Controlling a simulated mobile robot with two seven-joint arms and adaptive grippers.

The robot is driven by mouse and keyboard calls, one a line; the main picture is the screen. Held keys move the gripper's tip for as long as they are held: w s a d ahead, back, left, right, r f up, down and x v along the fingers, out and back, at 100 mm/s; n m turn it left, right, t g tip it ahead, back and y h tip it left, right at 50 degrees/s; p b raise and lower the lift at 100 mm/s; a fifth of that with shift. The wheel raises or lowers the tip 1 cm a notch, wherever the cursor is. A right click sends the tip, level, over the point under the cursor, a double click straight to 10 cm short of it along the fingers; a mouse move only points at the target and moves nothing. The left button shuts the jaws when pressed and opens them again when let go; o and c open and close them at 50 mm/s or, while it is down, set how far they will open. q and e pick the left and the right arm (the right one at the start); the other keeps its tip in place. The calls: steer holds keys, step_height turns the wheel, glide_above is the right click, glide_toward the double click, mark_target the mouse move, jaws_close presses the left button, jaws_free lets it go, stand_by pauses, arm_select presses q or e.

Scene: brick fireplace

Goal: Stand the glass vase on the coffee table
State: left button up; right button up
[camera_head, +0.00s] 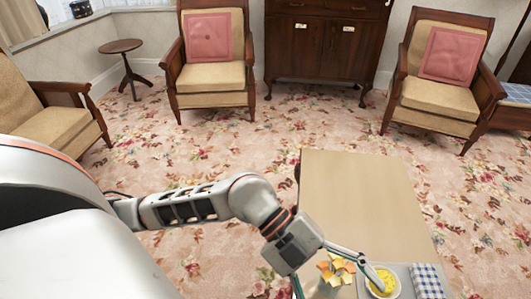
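My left arm comes in from the left, and its gripper (338,284) points down at the table's near end. Its fingers are spread wide; one reaches right, close to a bowl, and the other runs toward the bottom edge. An orange and yellow flower-like bunch (337,269) shows between them. I cannot tell whether the glass vase is under it; no vase shows clearly. The light wooden coffee table (362,200) is bare over its far part. My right gripper is not in view.
A white bowl with yellow contents (382,281) and a blue checked cloth (427,281) are at the table's near end. Armchairs (212,77) (441,92), a dark cabinet (325,52) and a small round table (121,47) stand behind. Flowered carpet lies open between.

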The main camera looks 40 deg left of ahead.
arm_select(q)
step_height(320, 180, up, 8)
steer(key=d+n+t+h, duration=0.3)
steer(key=t+h, duration=0.2)
steer(key=h, duration=0.2)
steer(key=w+a+f+n+t+y, duration=0.45)
steer(key=a+n+t+y, duration=0.3)
steer(key=n+t, duration=0.35)
steer(key=a+f+n+y, duration=0.5)
steer(key=a+f+y, duration=0.1)
steer(key=f, duration=0.3)
steer(key=s+a+f+n+g+y, duration=0.1)
steer(key=s+a+f+g, duration=0.1)
steer(key=s+f, duration=0.3)
steer(key=s+a+f+n+g+y, duration=0.1)
steer(key=s+a+f+g+y, duration=0.1)
steer(key=s+f, duration=0.3)
step_height(320, 180, down, 4)
steer(key=shift+s+g, duration=0.4)
steer(key=shift+g, duration=0.4)
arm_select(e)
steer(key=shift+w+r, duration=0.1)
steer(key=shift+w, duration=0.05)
arm_select(q)
steer(key=shift+y, duration=0.25)
